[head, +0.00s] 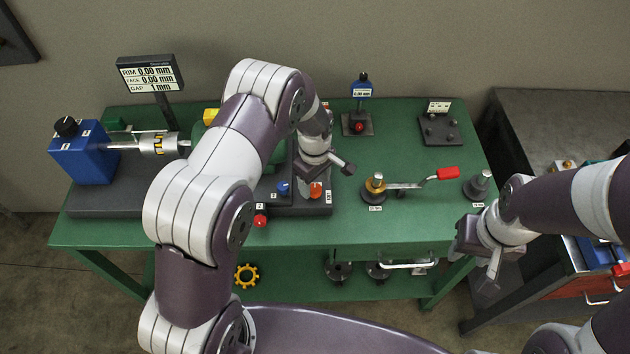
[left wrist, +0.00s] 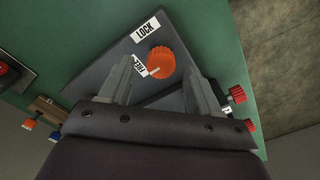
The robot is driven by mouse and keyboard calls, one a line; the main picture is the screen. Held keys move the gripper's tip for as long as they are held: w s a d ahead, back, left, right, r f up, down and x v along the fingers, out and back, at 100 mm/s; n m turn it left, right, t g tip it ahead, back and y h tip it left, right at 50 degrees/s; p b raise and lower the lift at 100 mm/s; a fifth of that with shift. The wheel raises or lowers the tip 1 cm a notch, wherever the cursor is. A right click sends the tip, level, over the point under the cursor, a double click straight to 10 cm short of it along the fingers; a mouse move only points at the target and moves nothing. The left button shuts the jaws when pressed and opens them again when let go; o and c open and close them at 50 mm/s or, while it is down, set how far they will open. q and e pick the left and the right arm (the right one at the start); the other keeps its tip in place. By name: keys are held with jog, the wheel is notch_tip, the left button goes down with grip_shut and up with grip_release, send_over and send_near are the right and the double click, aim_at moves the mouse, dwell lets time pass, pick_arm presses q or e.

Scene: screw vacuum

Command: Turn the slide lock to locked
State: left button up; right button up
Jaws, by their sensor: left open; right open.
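The slide lock's orange ribbed knob (left wrist: 162,62) sits on a dark plate (left wrist: 185,40). A white LOCK label (left wrist: 145,28) is above-left of the knob. A second white label (left wrist: 139,66), partly covered and hard to read, is at its left, and a pale mark on the knob points toward this label. In the head view the knob (head: 316,190) is at the bench's front middle. My left gripper (head: 325,174) is open above it; in the left wrist view its fingers (left wrist: 160,85) are on either side of the knob, contact unclear. My right gripper (head: 478,262) is open and empty by the bench's right front edge.
A blue knob (head: 283,187) and a red knob (head: 260,221) are left of the orange knob. A red-handled lever (head: 447,173) lies to the right. A display (head: 150,74) and a blue box (head: 84,152) stand at left. My left arm hides the middle-left.

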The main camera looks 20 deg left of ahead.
pick_arm(q)
jog(key=shift+s+f, duration=0.1)
jog(key=shift+f, duration=0.75)
jog(key=c, duration=1.1)
jog(key=shift+o, duration=0.2)
